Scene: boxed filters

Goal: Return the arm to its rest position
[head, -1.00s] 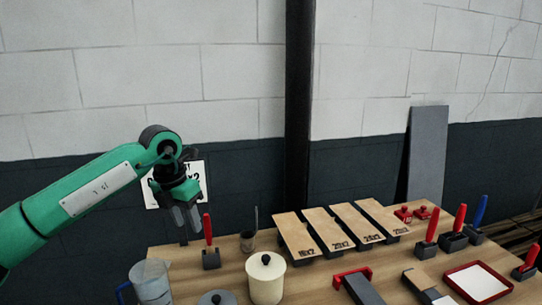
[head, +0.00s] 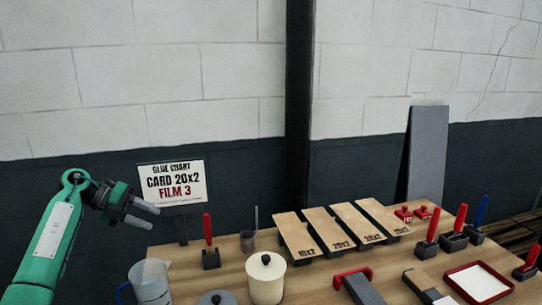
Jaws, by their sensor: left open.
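My left arm comes in from the left, and its green and black left gripper (head: 142,212) is raised at the table's left edge. Its two grey fingers point right and are apart, with nothing between them. The gripper is left of and below the glue chart sign (head: 172,183), which reads "CARD 20x2 FILM 3", and does not cover its writing. My right gripper is not in view.
The wooden table (head: 225,277) holds a clear jug (head: 150,283), a cream pot (head: 266,280), a red-handled tool (head: 208,240), several labelled cards (head: 345,228) and a red tray (head: 478,283). A grey board (head: 427,155) leans on the wall.

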